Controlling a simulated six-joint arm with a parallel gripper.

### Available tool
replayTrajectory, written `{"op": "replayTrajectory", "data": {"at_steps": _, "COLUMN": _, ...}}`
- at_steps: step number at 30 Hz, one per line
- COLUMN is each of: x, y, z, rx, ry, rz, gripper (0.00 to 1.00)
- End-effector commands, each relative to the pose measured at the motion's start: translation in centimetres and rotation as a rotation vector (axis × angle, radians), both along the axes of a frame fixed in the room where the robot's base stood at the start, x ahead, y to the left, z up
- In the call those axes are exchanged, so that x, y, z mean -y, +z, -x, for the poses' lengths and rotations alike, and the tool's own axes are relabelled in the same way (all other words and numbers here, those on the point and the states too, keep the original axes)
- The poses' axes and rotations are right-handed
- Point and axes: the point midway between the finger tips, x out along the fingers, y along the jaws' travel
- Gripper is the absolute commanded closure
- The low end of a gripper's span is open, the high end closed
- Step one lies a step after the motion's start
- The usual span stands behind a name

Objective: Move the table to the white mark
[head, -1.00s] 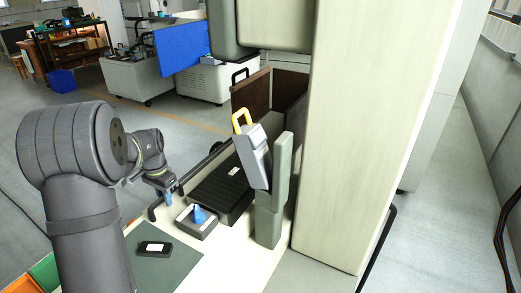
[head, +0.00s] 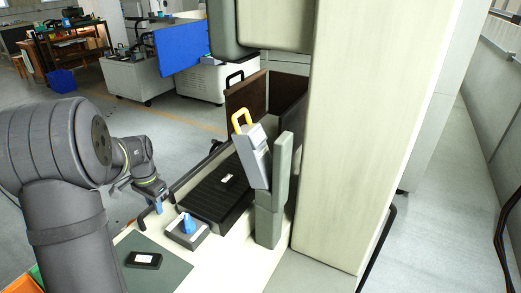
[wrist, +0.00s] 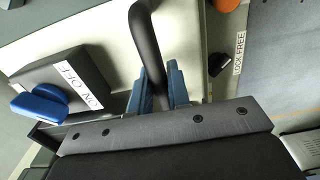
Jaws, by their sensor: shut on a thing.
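The cream-topped table (head: 215,262) stands in the lower middle of the head view. It carries a dark ribbed cover (head: 215,195) and a small box with a blue knob (head: 188,227). My gripper (head: 158,207) is at its left edge, beside this box. In the wrist view my gripper's blue fingertips (wrist: 160,85) are shut on a curved black handle bar (wrist: 148,45). The box shows an ON OFF label (wrist: 80,84) there. I cannot pick out the white mark for certain in either view.
A LOCK FREE label (wrist: 239,52) shows at right in the wrist view. A dark mat (head: 170,272) bears a small black block (head: 143,260). A pale column (head: 375,120) and a grey device with a yellow handle (head: 255,155) stand at right. Floor (head: 180,125) shows clear beyond the arm.

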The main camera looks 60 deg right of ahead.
Motion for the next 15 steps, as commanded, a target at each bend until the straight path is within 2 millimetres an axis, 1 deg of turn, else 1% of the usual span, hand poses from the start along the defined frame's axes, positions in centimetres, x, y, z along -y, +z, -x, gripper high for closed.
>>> {"op": "replayTrajectory", "data": {"at_steps": 1, "x": -0.4, "y": -0.1, "z": 0.0, "rx": -0.001, "ry": 0.002, "rz": -0.004, "gripper": 1.0}}
{"op": "replayTrajectory", "data": {"at_steps": 15, "x": -2.3, "y": -0.1, "z": -0.1, "rx": -0.001, "ry": 0.001, "rz": -0.004, "gripper": 1.0}}
